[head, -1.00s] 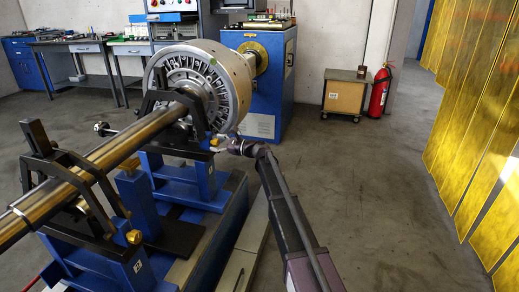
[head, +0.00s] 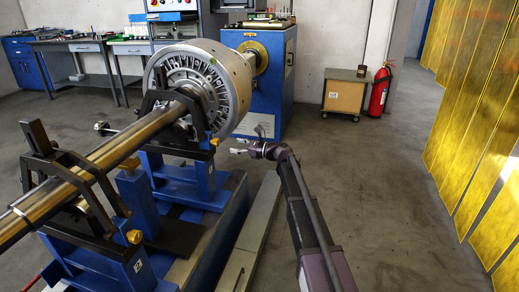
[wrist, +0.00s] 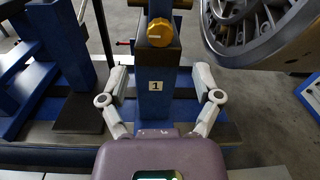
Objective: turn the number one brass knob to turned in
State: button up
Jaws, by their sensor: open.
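The number one brass knob (wrist: 160,32) is at the top of a blue post (wrist: 153,105) with a white "1" label in the wrist view. In the head view the knob (head: 214,142) is small, on the right side of the far support. My gripper (wrist: 160,76) is open and empty. Its fingers are spread to the left and right of the post, below the knob in the wrist picture, and do not touch the knob. In the head view my gripper (head: 236,151) is to the right of the knob with a gap between them.
The bladed rotor (head: 200,85) and its steel shaft (head: 120,150) rest on the supports; the rotor fills the upper right of the wrist view. Another brass knob (head: 134,237) is on the near support, labelled "2". Open floor (head: 370,190) lies to the right.

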jog(key=s+d+r+n+g+h+p, duration=0.1)
jog(key=s+d+r+n+h+p, duration=0.1)
jog(key=s+p, duration=0.4)
jog(key=s+d+r+n+g+h+p, duration=0.2)
jog(key=s+r+n+p, duration=0.3)
jog(key=p, duration=0.4)
jog(key=s+d+r+n+g+h+p, duration=0.1)
jog(key=s+d+r+n+h+p, duration=0.2)
jog(key=s+p, duration=0.5)
jog(key=shift+s+d+r+n+h+p, duration=0.25)
jog(key=shift+s+n+h, duration=0.35)
jog(key=shift+n, duration=0.3)
jog(key=shift+s, duration=0.1)
dwell(0.6)
jog(key=s+d+f+n+g+h+p, duration=0.1)
jog(key=s+d+f+n+h, duration=0.1)
jog(key=s+d+n+h, duration=0.5)
jog(key=s+d+f+n+g+h, duration=0.1)
jog(key=s+d+f+n+g, duration=0.3)
jog(key=s, duration=0.7)
notch_tip(320, 180, up, 23)
jog(key=m+t+p, duration=0.1)
jog(key=t+p, duration=0.1)
jog(key=p, duration=2)
jog(key=shift+w+d+r+m, duration=0.15)
jog(key=shift+d+m, duration=0.05)
jog(key=shift+m, duration=0.2)
